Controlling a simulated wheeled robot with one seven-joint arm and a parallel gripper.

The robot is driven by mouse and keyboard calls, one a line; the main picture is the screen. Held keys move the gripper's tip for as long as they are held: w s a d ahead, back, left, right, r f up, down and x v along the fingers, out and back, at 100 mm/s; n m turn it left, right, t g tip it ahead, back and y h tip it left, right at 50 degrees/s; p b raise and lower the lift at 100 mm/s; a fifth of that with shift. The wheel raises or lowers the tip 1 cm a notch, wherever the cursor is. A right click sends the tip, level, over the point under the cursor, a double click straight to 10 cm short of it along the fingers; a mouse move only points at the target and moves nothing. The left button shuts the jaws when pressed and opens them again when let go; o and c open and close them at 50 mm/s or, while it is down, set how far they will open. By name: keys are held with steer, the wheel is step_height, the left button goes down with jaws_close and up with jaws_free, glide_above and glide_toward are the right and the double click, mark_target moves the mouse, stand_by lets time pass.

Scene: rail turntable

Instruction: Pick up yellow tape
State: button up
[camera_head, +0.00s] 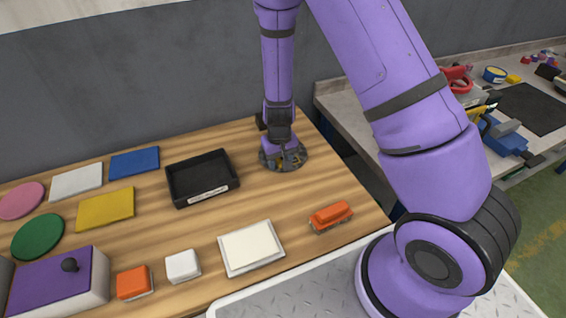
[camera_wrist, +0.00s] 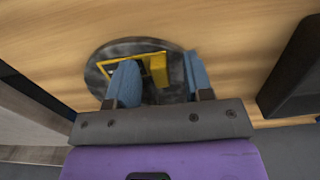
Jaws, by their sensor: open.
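A grey mottled round turntable (camera_head: 299,160) lies near the back right of the wooden table. In the wrist view, a small yellow block (camera_wrist: 158,71) sits on this turntable (camera_wrist: 96,82), beside a yellow outlined rectangle (camera_wrist: 122,62). The block looks like the yellow tape, but I cannot tell for sure. My gripper (camera_wrist: 160,68) is over the turntable with its blue fingers open. The block shows in the gap between the fingers, and contact is not visible. In the head view, my gripper (camera_head: 283,152) hides most of the turntable's middle.
A black tray (camera_head: 176,192) stands left of the turntable. An orange rail car (camera_head: 331,216) and a white square tray (camera_head: 250,248) lie nearer the front. Coloured plates, including a yellow one (camera_head: 105,208), lie left. A grey wall (camera_head: 150,70) rises behind.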

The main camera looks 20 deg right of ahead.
steer(key=shift+c, duration=0.5)
jaws_close()
steer(key=shift+r, duration=0.1)
